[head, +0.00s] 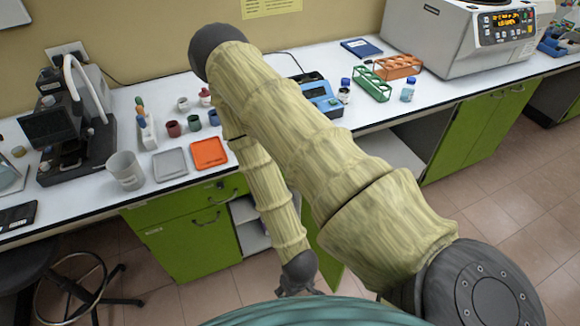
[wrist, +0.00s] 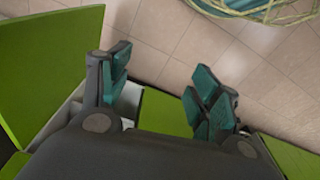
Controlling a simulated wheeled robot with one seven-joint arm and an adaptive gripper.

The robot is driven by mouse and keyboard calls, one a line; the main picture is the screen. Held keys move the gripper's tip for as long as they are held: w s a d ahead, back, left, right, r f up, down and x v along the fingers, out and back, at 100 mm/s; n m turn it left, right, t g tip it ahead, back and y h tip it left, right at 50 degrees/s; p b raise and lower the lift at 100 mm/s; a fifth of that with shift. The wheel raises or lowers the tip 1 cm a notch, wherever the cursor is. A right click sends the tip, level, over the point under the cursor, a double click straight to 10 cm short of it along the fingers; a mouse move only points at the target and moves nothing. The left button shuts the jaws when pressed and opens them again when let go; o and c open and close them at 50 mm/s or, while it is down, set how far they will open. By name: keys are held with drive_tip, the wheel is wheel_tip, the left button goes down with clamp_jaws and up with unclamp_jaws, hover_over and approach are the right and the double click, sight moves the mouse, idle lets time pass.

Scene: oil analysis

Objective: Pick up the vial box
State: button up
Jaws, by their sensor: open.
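I cannot make out a vial box for certain in either view. My gripper (head: 297,287) hangs low in front of the bench, near an open green cabinet, and my arm hides part of the bench. In the wrist view my gripper (wrist: 163,88) is open, its teal-padded fingers wide apart with nothing between them. A pale surface (wrist: 130,100) shows behind the left finger; I cannot tell whether it is a shelf or a box. The open compartment (head: 246,211) shows white shelving, partly hidden by my arm.
An open green door (head: 324,250) stands beside my gripper; a large green panel (wrist: 50,70) fills the wrist view's left. The bench (head: 110,185) holds a microscope (head: 70,130), an orange tray (head: 209,153), a green rack (head: 371,84) and a centrifuge (head: 450,40). A stool (head: 80,285) stands left.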

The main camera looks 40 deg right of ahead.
drive_tip(key=w+d+f+m+t+h+b, duration=0.1)
drive_tip(key=w+d+f+t+b, duration=0.35)
drive_tip(key=w+f+b, duration=0.55)
drive_tip(key=w+d+f+t+b, duration=0.3)
drive_tip(key=w+d+f+b, duration=0.2)
drive_tip(key=w+f+b, duration=0.6)
drive_tip(key=w+d+f+t+h+b, duration=0.1)
drive_tip(key=w+d+f+t+b, duration=0.1)
drive_tip(key=w+d+t+b, duration=0.55)
drive_tip(key=w+d+f+t+h+b, duration=0.25)
drive_tip(key=w+d+b, duration=0.65)
drive_tip(key=w+b, duration=0.45)
drive_tip(key=shift+m+g+y, duration=0.35)
drive_tip(key=shift+m, duration=0.05)
drive_tip(key=shift+b+x, duration=2.5)
drive_tip(key=shift+x, duration=2.15)
drive_tip(key=shift+f, duration=0.15)
drive_tip(key=c, duration=0.9)
drive_tip(key=shift+c, duration=0.2)
